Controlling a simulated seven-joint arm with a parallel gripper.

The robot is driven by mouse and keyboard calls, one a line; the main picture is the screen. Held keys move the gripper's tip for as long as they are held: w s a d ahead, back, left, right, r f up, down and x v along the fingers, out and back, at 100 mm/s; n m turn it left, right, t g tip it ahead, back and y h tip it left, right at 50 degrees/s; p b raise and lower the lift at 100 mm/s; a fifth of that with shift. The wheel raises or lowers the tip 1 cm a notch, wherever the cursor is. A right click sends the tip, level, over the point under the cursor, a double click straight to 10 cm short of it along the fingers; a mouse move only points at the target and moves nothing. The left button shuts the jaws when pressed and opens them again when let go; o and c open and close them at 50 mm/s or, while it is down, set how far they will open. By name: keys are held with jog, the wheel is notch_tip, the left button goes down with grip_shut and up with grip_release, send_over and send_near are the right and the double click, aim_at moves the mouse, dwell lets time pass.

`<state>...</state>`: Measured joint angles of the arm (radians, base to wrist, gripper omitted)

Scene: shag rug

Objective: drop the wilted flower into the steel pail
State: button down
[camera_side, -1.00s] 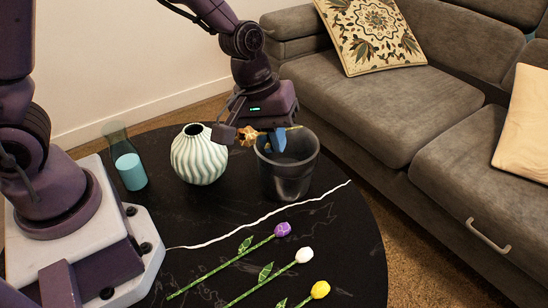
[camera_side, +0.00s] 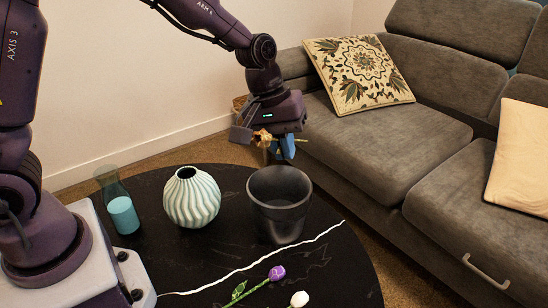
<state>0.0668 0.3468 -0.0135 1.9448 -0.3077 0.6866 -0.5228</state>
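The wilted flower (camera_side: 262,138) has a brownish, drooping head, and its stem points right. My gripper (camera_side: 284,148) has blue fingertips closed around the stem and holds the flower in the air. The steel pail (camera_side: 280,218) is dark grey and stands upright on the black table. The gripper and flower appear above the pail's far rim in the picture, clear of it. I cannot tell whether they are directly over its opening. The pail's bottom inside is hidden.
A ribbed pale vase (camera_side: 191,200) stands left of the pail, and a glass carafe with blue contents (camera_side: 123,214) farther left. Purple (camera_side: 277,273) and white (camera_side: 299,299) flowers lie in front. A grey sofa (camera_side: 385,150) stands behind right.

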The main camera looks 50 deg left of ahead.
jog(key=shift+f, duration=2.85)
jog(key=c, duration=1.2)
grip_release()
jog(key=v, duration=1.3)
